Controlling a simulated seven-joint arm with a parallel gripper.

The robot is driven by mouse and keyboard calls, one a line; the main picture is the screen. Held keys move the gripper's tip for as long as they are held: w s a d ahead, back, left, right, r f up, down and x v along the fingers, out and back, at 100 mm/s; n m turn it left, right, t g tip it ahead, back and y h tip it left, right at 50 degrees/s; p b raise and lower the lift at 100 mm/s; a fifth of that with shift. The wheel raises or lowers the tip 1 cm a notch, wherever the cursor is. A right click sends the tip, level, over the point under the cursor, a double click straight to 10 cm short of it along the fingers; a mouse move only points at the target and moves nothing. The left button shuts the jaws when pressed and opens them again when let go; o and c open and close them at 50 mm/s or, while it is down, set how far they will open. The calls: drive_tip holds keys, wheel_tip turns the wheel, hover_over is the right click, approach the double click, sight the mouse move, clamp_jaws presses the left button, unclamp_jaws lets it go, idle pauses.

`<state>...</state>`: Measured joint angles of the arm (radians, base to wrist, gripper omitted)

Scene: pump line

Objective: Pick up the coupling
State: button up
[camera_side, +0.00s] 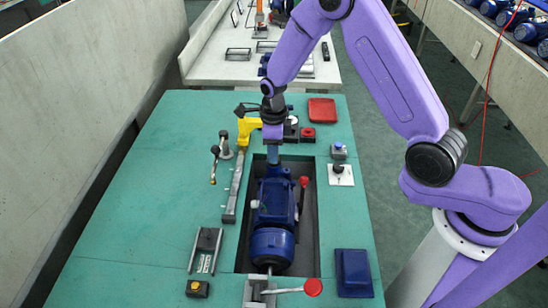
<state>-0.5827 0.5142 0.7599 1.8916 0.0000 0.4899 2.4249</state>
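My gripper (272,155) points down over the far end of the recess in the green table. It is small in this view, and I cannot tell whether its fingers are apart or closed on something. Below and nearer the camera, a blue motor-like pump unit (274,215) lies in the dark recess, with a shaft at its near end. I cannot make out the coupling for certain. It may be hidden at my gripper or too small to tell from the parts around it.
The green table (130,220) is clear at left. A yellow clamp (248,130) stands just left of my gripper. A red-knobbed lever (304,190) rises beside the pump, another (313,287) at the near end. A red tray (322,110) and blue tray (353,277) lie right.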

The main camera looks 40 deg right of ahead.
drive_tip(key=c, duration=0.7)
drive_tip(key=shift+r, duration=0.65)
drive_tip(key=shift+r, duration=2.25)
